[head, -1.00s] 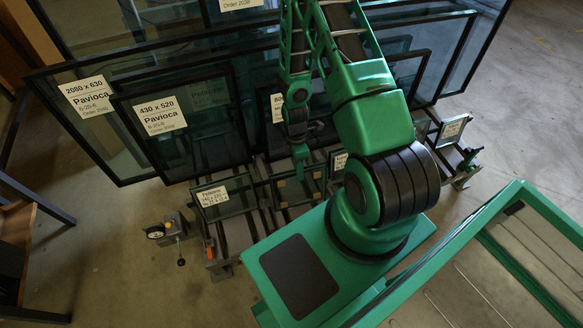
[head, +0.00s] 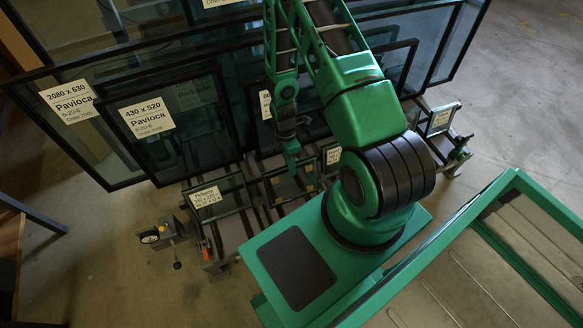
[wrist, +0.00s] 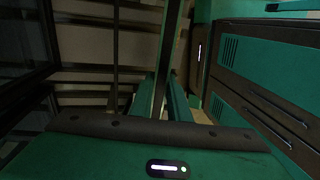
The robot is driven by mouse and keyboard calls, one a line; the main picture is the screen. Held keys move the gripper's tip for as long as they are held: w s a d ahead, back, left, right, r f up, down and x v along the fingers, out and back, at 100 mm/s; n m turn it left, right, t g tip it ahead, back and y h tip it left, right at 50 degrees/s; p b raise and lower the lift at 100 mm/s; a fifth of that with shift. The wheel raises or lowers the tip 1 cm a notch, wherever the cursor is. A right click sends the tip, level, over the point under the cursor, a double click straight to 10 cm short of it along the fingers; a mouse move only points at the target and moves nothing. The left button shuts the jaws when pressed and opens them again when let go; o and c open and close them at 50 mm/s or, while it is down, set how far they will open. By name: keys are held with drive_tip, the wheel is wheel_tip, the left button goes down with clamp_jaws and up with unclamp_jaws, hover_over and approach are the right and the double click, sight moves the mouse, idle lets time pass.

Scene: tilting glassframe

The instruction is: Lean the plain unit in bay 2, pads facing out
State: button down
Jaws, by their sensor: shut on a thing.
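The plain unit (head: 283,191) is a small dark-framed glass pane with no label and small tan pads on the face towards the head camera. It stands near upright at the rack, between two labelled small units. My gripper (head: 292,160) is at its top edge, pointing down, shut on it. In the wrist view the unit shows nearly edge-on (wrist: 167,65) between the fingers (wrist: 166,97). Whether its lower edge touches the rack is hard to tell. Bay numbers cannot be read.
A small labelled unit (head: 220,199) leans close on the left, and another (head: 331,157) is partly hidden by my arm on the right. Large labelled panes (head: 178,118) stand behind. A further small unit (head: 440,119) is at the rack's right end. Open floor lies front left.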

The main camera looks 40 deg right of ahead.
drive_tip(key=shift+w+d+f, duration=0.25)
drive_tip(key=shift+w+f, duration=0.65)
drive_tip(key=shift+w, duration=0.2)
drive_tip(key=shift+w+d+f, duration=0.3)
drive_tip(key=shift+w+f, duration=0.6)
drive_tip(key=shift+w, duration=0.25)
drive_tip(key=shift+w+d+f, duration=0.25)
drive_tip(key=shift+w+f, duration=0.65)
drive_tip(key=shift+w, duration=0.2)
drive_tip(key=shift+s+f, duration=0.1)
drive_tip(key=shift+f, duration=0.35)
drive_tip(key=c, duration=1.6)
unclamp_jaws()
drive_tip(key=v, duration=1)
drive_tip(key=shift+r, duration=0.35)
